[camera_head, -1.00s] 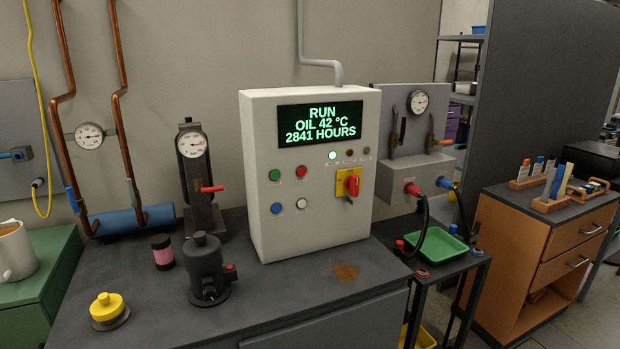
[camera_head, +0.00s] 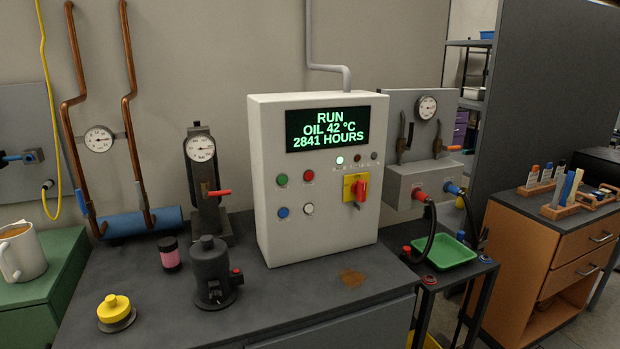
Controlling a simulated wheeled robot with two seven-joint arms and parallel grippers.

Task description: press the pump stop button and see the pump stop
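The white pump control box (camera_head: 330,225) stands on the dark bench top. Its display (camera_head: 327,128) reads RUN, OIL 42 °C, 2841 HOURS in green. Below the display are a green button (camera_head: 282,180), a red button (camera_head: 308,176), a blue button (camera_head: 283,212) and a white button (camera_head: 308,209). Their labels are too small to read. A lit lamp (camera_head: 339,160) glows at the upper right, beside two dark lamps. A red rotary switch on a yellow plate (camera_head: 348,187) sits at right. Neither of my grippers is in view.
A black pump-like body (camera_head: 213,275), a gauge stand (camera_head: 203,150), a pink jar (camera_head: 170,254) and a yellow-capped item (camera_head: 115,310) stand left of the box. A green tray (camera_head: 444,251) is on a cart at right. The bench (camera_head: 290,310) before the box is clear except for a brown stain.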

